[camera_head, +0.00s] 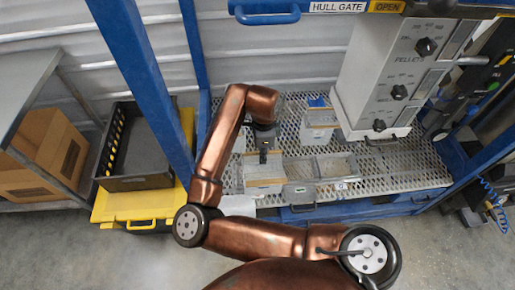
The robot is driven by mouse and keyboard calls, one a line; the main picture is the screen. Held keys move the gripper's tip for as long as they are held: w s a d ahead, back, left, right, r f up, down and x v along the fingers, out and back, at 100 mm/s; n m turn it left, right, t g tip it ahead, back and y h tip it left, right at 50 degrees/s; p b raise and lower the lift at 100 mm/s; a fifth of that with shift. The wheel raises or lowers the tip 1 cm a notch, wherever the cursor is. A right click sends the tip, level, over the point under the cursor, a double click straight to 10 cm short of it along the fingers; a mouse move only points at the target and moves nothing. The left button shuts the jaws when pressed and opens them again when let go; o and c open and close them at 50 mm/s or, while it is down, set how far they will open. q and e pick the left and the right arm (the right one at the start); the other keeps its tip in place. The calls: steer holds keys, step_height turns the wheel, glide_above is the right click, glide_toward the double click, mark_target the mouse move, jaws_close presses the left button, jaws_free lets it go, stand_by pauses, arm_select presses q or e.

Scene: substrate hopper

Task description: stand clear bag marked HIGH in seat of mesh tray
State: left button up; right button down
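A pale mesh tray (337,167) with several compartments sits on the perforated deck below the hopper. My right gripper (263,157) points down over the left part of the tray, just above a pale, clear-looking bag or box (263,174) with a tan strip. Its fingers are small and dark, so I cannot tell whether they are open or touching it. Another clear container or bag (319,122) with a blue top stands behind, near the hopper. No HIGH marking is readable on either. My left gripper is out of view.
The grey pellet hopper (390,75) with black knobs stands at the right. Bare perforated deck (410,172) lies right of the tray. A blue post (150,85) rises at the left. A black crate (135,150) on a yellow base and a cardboard box (40,150) are farther left.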

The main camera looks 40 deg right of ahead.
steer(key=shift+r+p, duration=0.15)
steer(key=shift+p, duration=0.2)
steer(key=p, duration=0.2)
steer(key=w+p, duration=0.1)
steer(key=shift+w+d+p, duration=0.2)
steer(key=shift+d+p, duration=0.15)
steer(key=shift+p, duration=0.05)
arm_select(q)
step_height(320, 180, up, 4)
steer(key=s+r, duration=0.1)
arm_select(e)
steer(key=shift+w+f+p, duration=0.15)
steer(key=shift+f+p, duration=0.05)
steer(key=shift+p, duration=0.25)
arm_select(q)
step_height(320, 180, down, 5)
steer(key=b, duration=0.5)
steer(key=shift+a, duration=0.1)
arm_select(e)
steer(key=w+d+f, duration=0.4)
steer(key=w+f, duration=0.5)
steer(key=f, duration=0.3)
steer(key=shift+f, duration=0.1)
steer(key=c, duration=2.2)
jaws_free()
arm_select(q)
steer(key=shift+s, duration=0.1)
arm_select(e)
steer(key=shift+o, duration=0.2)
